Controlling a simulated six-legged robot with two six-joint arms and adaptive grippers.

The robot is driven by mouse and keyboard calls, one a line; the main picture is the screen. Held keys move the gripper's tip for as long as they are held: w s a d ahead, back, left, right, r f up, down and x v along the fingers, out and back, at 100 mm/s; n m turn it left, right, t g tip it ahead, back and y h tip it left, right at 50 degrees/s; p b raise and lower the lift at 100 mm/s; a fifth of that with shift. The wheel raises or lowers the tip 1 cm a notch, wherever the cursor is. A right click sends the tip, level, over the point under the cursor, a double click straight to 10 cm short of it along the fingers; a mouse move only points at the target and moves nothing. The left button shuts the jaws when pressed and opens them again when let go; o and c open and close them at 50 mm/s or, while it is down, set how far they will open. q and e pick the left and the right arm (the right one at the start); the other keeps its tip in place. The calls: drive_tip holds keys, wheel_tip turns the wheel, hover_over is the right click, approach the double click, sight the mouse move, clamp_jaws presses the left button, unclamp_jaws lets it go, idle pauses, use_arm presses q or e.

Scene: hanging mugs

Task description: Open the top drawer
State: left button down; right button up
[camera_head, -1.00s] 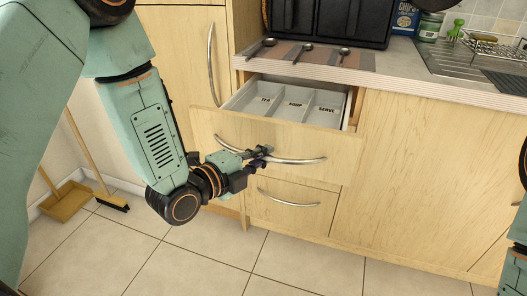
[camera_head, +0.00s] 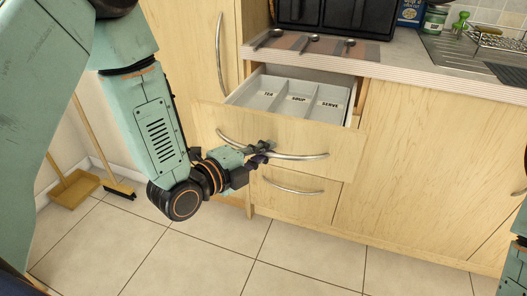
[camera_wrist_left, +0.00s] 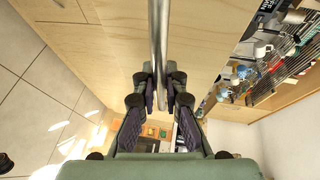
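The top drawer (camera_head: 290,136) is a pale wood drawer with a curved metal handle (camera_head: 300,157). It stands pulled out from under the counter, and the grey cutlery tray (camera_head: 264,84) inside shows compartments marked TEA, SOUP and SERVE. My left gripper (camera_head: 266,149) is at the middle of this handle, in front of the drawer. In the left wrist view, the handle (camera_wrist_left: 159,35) runs between the two fingers of the left gripper (camera_wrist_left: 161,84), which are closed in on it. My right gripper is out of view; only part of my right arm shows at the right edge.
A lower drawer (camera_head: 300,195) with its own handle is shut below. Spoons lie on a striped mat (camera_head: 330,45) on the counter (camera_head: 420,80). A dustpan (camera_head: 74,188) and a brush (camera_head: 120,189) stand at the left wall. The tiled floor in front is clear.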

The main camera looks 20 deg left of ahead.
use_arm(q)
drive_tip(key=c, duration=1.7)
unclamp_jaws()
drive_tip(key=shift+v, duration=3.75)
drive_tip(key=shift+r, duration=0.1)
